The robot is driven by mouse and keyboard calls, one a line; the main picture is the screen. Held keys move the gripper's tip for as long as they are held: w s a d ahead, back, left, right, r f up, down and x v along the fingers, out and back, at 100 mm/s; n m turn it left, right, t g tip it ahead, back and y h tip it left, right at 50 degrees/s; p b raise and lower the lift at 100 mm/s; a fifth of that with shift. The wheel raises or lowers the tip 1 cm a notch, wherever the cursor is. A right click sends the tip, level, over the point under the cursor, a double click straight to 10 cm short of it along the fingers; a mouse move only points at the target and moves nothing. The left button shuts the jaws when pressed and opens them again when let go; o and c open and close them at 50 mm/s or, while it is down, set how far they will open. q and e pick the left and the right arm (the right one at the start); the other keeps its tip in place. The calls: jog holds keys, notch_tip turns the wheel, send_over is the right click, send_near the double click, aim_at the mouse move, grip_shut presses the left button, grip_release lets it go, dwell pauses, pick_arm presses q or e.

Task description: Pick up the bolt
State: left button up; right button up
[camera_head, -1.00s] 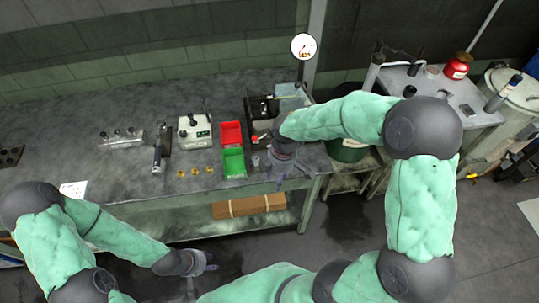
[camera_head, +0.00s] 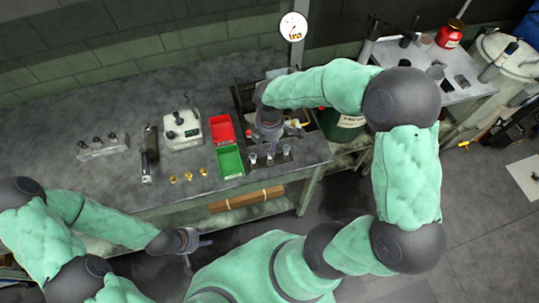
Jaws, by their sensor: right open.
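Several small silver bolt-like pieces (camera_head: 270,158) stand in a row on a dark strip near the bench's front edge, right of the green bin. They are too small to tell apart. My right gripper (camera_head: 277,138) is open, pointing down just behind this row. I cannot tell whether it touches anything, and my wrist and arm hide part of the area behind it. My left gripper (camera_head: 199,254) is open and empty, low in front of the bench and away from the pieces. Several brass-coloured pieces (camera_head: 188,175) lie on the bench left of the green bin.
A red bin (camera_head: 221,129) and a green bin (camera_head: 230,161) stand left of my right gripper. Further left are a grey-white device (camera_head: 182,130), a dark upright tool (camera_head: 150,154) and a clear block (camera_head: 103,146). The bench's left part (camera_head: 60,175) is mostly clear.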

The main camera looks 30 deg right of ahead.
notch_tip(320, 180, down, 6)
jog(key=shift+r+b, duration=0.15)
jog(key=shift+b, duration=0.6)
grip_shut()
